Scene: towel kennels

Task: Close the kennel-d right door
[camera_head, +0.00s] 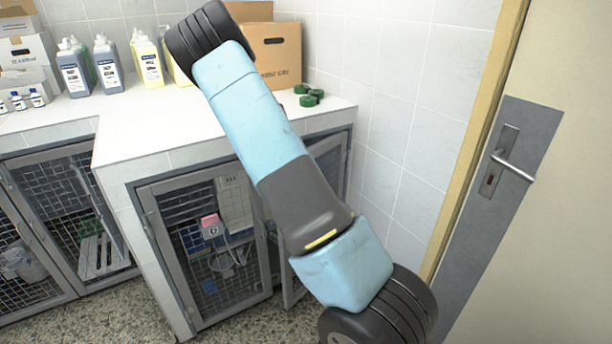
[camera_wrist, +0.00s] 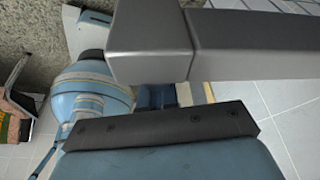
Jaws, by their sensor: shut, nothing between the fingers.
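The kennel's right door (camera_head: 291,291) shows in the head view as a grey metal frame, mostly hidden behind my arm. It looks ajar, standing at an angle to the mesh left door (camera_head: 158,238); how far is hidden. In the wrist view a grey metal frame bar (camera_wrist: 150,48), which looks like part of a door, crosses close in front of the camera. My gripper (camera_wrist: 157,97) shows only as small dark fingers beyond a dark plate. They are shut and empty, close to the bar; whether they touch it I cannot tell. The gripper is hidden in the head view.
A white counter (camera_head: 180,135) over the kennels holds bottles (camera_head: 107,63), a cardboard box (camera_head: 276,55) and green lids (camera_head: 308,98). More kennels (camera_head: 60,220) stand at left. A beige room door (camera_head: 550,200) with a handle is at right. Speckled floor (camera_head: 245,325) shows in front.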

